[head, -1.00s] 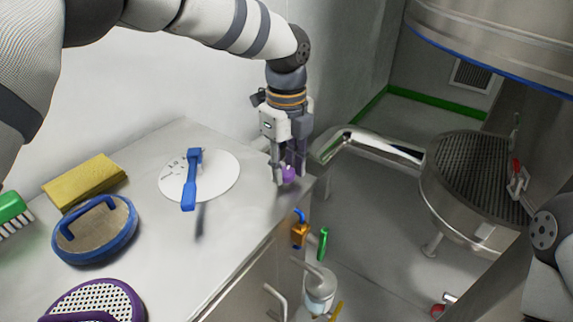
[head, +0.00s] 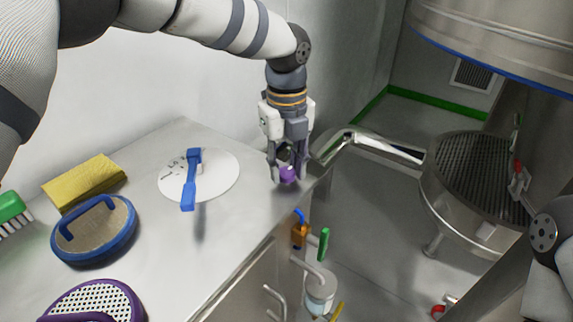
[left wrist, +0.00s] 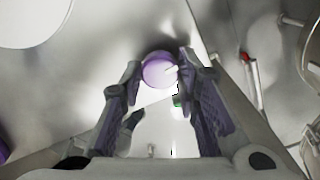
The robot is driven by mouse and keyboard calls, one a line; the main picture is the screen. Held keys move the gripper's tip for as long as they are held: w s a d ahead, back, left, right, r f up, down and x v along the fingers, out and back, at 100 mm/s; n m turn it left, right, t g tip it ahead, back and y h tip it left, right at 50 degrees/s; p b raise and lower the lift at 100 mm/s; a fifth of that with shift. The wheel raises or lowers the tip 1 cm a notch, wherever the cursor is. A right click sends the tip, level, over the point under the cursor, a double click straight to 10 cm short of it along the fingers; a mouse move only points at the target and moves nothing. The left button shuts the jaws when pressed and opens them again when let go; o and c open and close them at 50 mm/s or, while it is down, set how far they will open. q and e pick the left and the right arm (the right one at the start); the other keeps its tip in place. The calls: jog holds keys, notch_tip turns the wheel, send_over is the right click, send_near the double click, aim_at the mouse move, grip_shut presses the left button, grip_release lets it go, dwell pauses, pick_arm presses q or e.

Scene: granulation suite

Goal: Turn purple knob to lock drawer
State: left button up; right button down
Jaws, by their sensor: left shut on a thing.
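The purple knob (head: 288,175) stands on the metal counter top near its far right corner. My left gripper (head: 287,180) points down over it, with its fingers on either side of the knob, shut on it. In the left wrist view the round purple knob (left wrist: 158,70) shows between the two fingertips (left wrist: 158,78), with a pale mark on its face. The drawer cannot be clearly made out; the cabinet front (head: 240,290) below the counter shows in part.
A white disc (head: 225,177) with a blue-handled tool (head: 190,185) lies left of the gripper. A yellow sponge (head: 84,182), a blue-rimmed sieve (head: 95,235) and a purple-rimmed sieve (head: 100,300) are further left. A metal chute (head: 375,145) passes close by on the right.

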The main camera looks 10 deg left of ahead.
aim_at(287, 172)
pick_arm(q)
jog(key=o, duration=1.2)
notch_tip(287, 172, up, 12)
jog(key=shift+f, duration=0.1)
